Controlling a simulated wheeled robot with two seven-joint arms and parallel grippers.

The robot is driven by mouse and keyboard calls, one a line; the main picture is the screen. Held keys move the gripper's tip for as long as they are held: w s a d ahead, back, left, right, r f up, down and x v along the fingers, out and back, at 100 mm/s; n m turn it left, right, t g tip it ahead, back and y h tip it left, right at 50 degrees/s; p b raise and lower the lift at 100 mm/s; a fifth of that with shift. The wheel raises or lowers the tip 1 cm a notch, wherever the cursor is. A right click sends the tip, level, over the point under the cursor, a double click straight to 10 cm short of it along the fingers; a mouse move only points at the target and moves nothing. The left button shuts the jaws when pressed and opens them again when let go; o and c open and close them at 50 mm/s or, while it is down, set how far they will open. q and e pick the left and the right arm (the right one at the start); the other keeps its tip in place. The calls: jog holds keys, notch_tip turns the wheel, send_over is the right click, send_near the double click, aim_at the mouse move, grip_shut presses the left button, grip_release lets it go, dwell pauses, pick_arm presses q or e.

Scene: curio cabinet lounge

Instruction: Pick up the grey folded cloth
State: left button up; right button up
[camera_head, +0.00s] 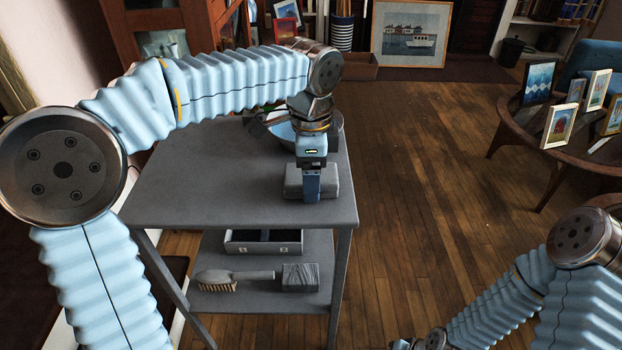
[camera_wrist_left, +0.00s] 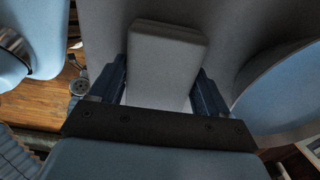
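The grey folded cloth (camera_head: 331,181) looks like a smooth, rounded block lying on the top of a grey cart (camera_head: 215,190), near its front right edge. My left gripper (camera_head: 312,192) reaches down over it from above and hides part of it in the head view. In the left wrist view the cloth (camera_wrist_left: 165,60) lies between the two dark blue fingers of my left gripper (camera_wrist_left: 160,90). The fingers are apart, one on each side of it; I cannot tell whether they touch it.
A blue bowl (camera_head: 283,130) stands just behind the cloth, partly hidden by my left wrist; it also shows in the left wrist view (camera_wrist_left: 287,92). The lower shelf holds a divided tray (camera_head: 263,248), a brush (camera_head: 235,277) and a streaked grey block (camera_head: 300,278). Open floor lies right.

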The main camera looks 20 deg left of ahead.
pick_arm(q)
jog(key=shift+c, duration=1.3)
jog(key=shift+r, duration=0.1)
jog(key=shift+r, duration=0.3)
notch_tip(320, 180, up, 3)
jog(key=shift+s+d+r+p, duration=0.1)
jog(key=shift+s+p, duration=0.05)
jog(key=shift+p, duration=0.15)
jog(key=s+d+r, duration=0.6)
jog(key=s+r, duration=0.3)
jog(key=s, duration=0.3)
jog(key=shift+s, duration=0.15)
